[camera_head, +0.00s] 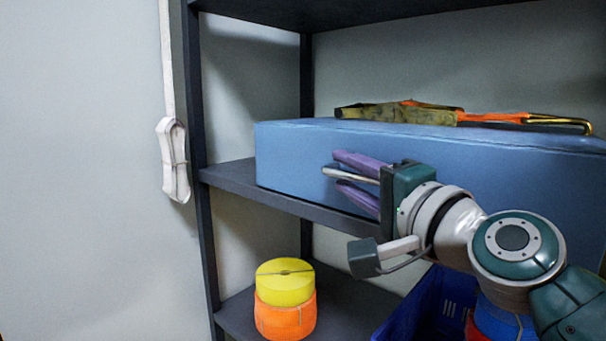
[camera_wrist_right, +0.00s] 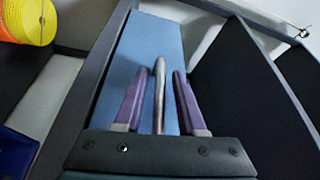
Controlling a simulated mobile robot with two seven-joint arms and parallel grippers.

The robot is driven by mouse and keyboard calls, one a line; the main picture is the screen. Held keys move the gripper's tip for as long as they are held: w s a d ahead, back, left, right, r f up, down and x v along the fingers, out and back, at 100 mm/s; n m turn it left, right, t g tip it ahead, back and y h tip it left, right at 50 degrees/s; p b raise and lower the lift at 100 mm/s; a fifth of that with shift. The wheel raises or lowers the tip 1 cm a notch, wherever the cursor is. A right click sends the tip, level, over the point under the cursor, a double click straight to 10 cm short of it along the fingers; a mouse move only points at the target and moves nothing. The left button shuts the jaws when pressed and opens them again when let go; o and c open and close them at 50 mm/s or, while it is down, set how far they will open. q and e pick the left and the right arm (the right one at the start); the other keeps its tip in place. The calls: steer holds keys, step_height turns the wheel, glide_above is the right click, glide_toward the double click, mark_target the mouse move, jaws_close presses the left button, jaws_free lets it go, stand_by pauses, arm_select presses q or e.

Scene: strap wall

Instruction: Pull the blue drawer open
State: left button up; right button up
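The blue drawer (camera_head: 300,155) is a long, smooth blue box on the middle shelf; its blue surface also fills the middle of the right wrist view (camera_wrist_right: 150,38). I see no clear gap showing it pulled out. A pale metal bar (camera_wrist_right: 159,95), which looks like its handle, lies between the purple fingers of my right gripper (camera_head: 337,168). In the right wrist view there is a gap between the bar and each finger, so the gripper is open around it. How the bar joins the drawer is hidden. My left gripper is out of view.
An orange and olive strap (camera_head: 400,113) lies on top of the blue box. Yellow (camera_head: 285,285) and orange (camera_head: 285,318) rolls are stacked on the lower shelf, beside a dark blue crate (camera_head: 405,318). A shelf post (camera_head: 197,190) stands left; a white strap (camera_head: 174,160) hangs beyond it.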

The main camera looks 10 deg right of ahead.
jaws_close()
stand_by(1.2)
